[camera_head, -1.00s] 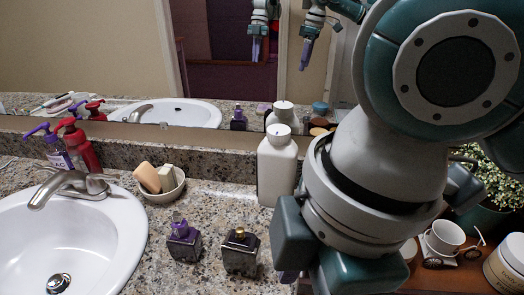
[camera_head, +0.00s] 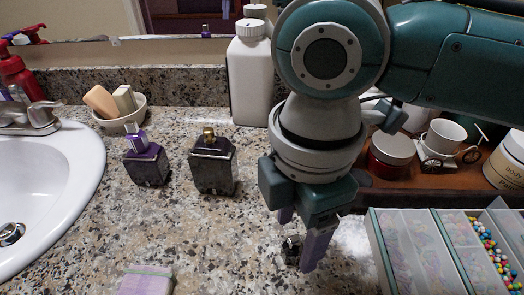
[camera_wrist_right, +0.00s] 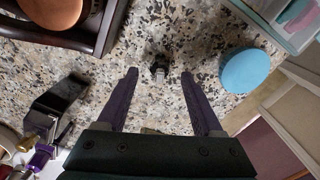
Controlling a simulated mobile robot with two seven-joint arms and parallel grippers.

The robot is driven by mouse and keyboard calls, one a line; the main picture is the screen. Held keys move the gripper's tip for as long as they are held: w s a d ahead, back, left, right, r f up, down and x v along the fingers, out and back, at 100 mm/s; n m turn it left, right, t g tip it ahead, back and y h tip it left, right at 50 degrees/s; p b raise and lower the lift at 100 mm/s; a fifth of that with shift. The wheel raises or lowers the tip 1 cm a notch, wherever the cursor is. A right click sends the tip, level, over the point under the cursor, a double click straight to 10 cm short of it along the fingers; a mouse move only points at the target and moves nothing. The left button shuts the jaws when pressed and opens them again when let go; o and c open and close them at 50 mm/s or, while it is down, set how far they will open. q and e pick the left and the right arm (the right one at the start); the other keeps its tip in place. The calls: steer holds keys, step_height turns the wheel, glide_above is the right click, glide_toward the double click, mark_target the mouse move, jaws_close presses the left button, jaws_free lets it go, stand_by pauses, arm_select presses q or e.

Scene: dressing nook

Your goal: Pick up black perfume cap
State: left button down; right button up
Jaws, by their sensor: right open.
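The black perfume cap (camera_head: 290,248) is a small dark piece standing on the granite counter. In the right wrist view the cap (camera_wrist_right: 158,68) lies in the gap just ahead of the fingertips, near their middle. My right gripper (camera_head: 295,244) is open and points down at the cap, one purple finger on each side in the head view. In the wrist view its fingers (camera_wrist_right: 158,75) are apart with nothing between them but the cap and counter. The dark perfume bottle (camera_head: 212,168) with a gold nozzle stands uncapped to the left. My left gripper is not in view.
A purple perfume bottle (camera_head: 146,165), a soap bowl (camera_head: 125,120) and the sink (camera_head: 70,165) are to the left. A tall white bottle (camera_head: 250,85) stands behind. A compartmented box (camera_head: 376,245) is close on the right. A blue disc (camera_wrist_right: 246,71) lies near the fingers.

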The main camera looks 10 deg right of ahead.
mark_target(293, 248)
step_height(293, 248, down, 2)
steer(key=shift+f, duration=0.2)
jaws_close()
stand_by(0.4)
